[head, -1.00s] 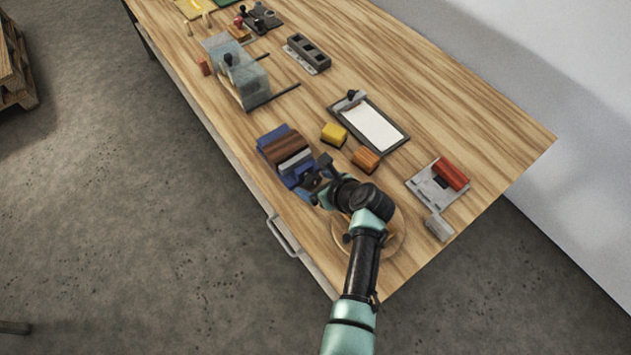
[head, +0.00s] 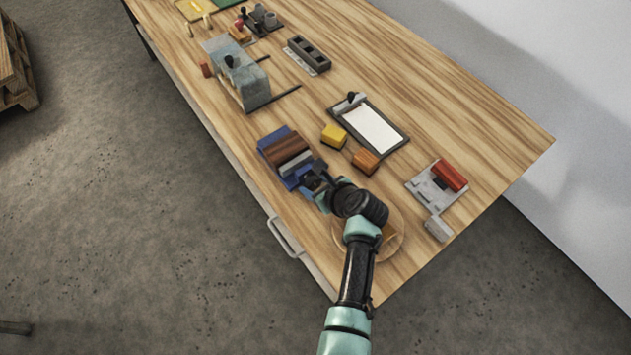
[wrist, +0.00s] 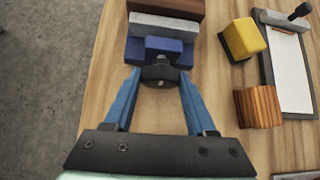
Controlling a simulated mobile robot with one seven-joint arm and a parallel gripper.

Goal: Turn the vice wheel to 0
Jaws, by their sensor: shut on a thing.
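The blue vice (head: 287,156) stands near the table's front edge, with a brown block (head: 285,148) between its jaws. It also shows at the top of the wrist view (wrist: 162,50). The black vice wheel (wrist: 161,76) sits at the vice's near end in the wrist view. My gripper (wrist: 160,80) has its two blue fingers on either side of the wheel, shut on it. In the head view my gripper (head: 314,182) hides most of the wheel. I cannot read any marks or number on the wheel.
A yellow block (head: 334,136) and an orange-brown wooden block (head: 365,160) stand right of the vice. A clipboard (head: 403,145) lies behind them. A grey fixture with a red cylinder (head: 450,176) is further right. A round wooden disc (head: 395,243) lies under my arm.

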